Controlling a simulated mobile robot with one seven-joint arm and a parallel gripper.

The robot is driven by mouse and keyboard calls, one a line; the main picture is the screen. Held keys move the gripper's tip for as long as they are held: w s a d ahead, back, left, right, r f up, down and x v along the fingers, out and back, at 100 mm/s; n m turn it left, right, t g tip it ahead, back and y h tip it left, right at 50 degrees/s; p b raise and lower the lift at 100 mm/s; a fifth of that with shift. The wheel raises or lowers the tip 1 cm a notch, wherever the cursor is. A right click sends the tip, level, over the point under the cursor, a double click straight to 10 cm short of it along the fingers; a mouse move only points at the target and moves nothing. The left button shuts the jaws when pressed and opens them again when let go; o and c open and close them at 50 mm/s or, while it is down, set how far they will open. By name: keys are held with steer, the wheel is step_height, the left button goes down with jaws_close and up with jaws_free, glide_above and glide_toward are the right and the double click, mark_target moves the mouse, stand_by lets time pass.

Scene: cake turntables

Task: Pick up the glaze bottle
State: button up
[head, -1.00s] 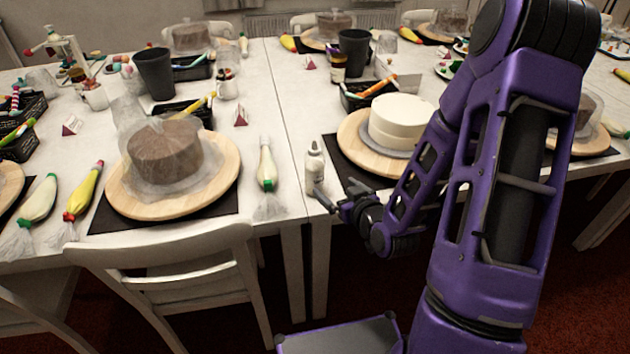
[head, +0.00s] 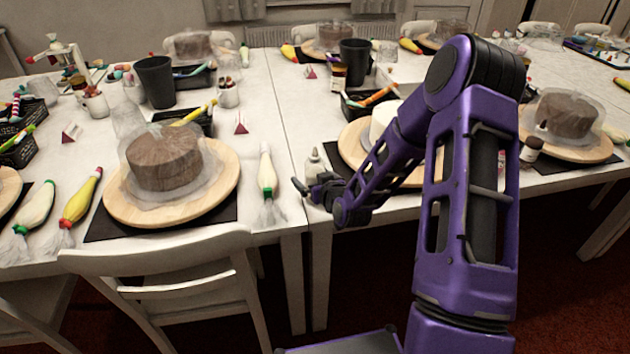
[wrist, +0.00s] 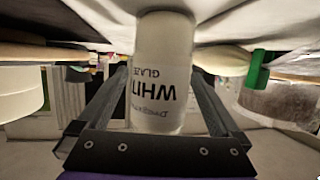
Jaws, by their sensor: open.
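The glaze bottle (head: 314,162) is a small white bottle with a pale nozzle, standing upright near the table's front edge. My gripper (head: 312,184) is in front of it in the head view and hides its lower part. In the wrist view the picture is upside down. There the bottle (wrist: 162,70), with a "WHITE GLAZE" label, is between the two open fingers. A gap shows beside the bottle on each side, though I cannot tell exactly how deep it sits between the fingers.
A piping bag (head: 266,172) with a green collar lies left of the bottle. A wooden turntable (head: 352,148) with a white cake (head: 381,120) is close on its right, partly behind my arm. A chair (head: 165,262) stands at the front left.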

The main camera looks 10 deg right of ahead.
mark_target(314, 148)
steer(key=shift+w+a+f, duration=0.1)
steer(key=shift+w+f, duration=0.15)
steer(key=shift+w, duration=0.3)
steer(key=shift+r, duration=0.1)
steer(key=c, duration=1)
steer(key=shift+o, duration=1.2)
step_height(314, 148, up, 9)
steer(key=shift+r+p, duration=0.1)
steer(key=shift+p, duration=0.65)
steer(key=shift+r, duration=0.4)
steer(key=c, duration=0.3)
